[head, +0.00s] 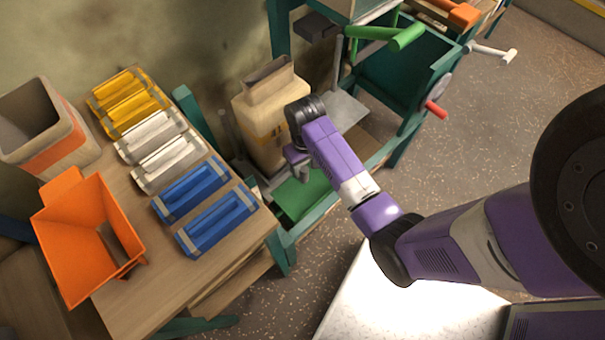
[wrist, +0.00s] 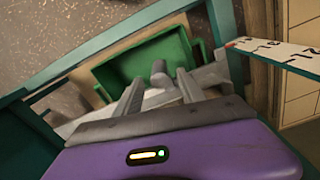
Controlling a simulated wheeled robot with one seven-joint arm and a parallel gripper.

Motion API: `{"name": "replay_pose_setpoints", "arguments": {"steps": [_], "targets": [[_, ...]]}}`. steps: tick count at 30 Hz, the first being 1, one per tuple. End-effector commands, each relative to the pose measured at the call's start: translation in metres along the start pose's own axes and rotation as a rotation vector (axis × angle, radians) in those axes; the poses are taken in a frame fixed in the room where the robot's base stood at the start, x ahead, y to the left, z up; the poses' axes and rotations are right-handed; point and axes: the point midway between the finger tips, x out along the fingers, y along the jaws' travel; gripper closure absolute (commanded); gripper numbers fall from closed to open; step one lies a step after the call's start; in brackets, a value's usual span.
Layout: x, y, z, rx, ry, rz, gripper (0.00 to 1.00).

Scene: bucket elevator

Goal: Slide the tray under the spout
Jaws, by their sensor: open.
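The green tray (head: 297,196) lies low in the teal frame, to the right of the wooden table. In the wrist view the tray (wrist: 128,72) is a shallow green box beyond my fingers. My gripper (head: 303,172) points down over the tray's back end. In the wrist view my gripper (wrist: 160,84) is open, with a grey rounded peg (wrist: 160,74) showing between and just beyond its fingertips. I cannot tell whether the fingers touch it. The spout cannot be made out clearly; a beige housing (head: 257,118) stands behind my gripper.
Teal frame rails (wrist: 100,52) border the tray. A white marked strip (wrist: 280,52) is at right in the wrist view. The table carries an orange scoop-like bin (head: 75,235), a beige bin, and blue, white and yellow buckets. Green crank handle (head: 385,36) stands behind.

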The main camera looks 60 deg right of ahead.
Motion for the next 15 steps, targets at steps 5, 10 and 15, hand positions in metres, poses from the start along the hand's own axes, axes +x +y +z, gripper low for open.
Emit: {"name": "replay_pose_setpoints", "arguments": {"steps": [5,10,15], "targets": [[0.029,0.001,0.001,0.001,-0.003,0.0,0.53],[0.054,0.0,0.001,0.001,-0.003,0.0,0.53],[0.067,0.0,0.001,0.001,-0.001,0.0,0.53]]}}
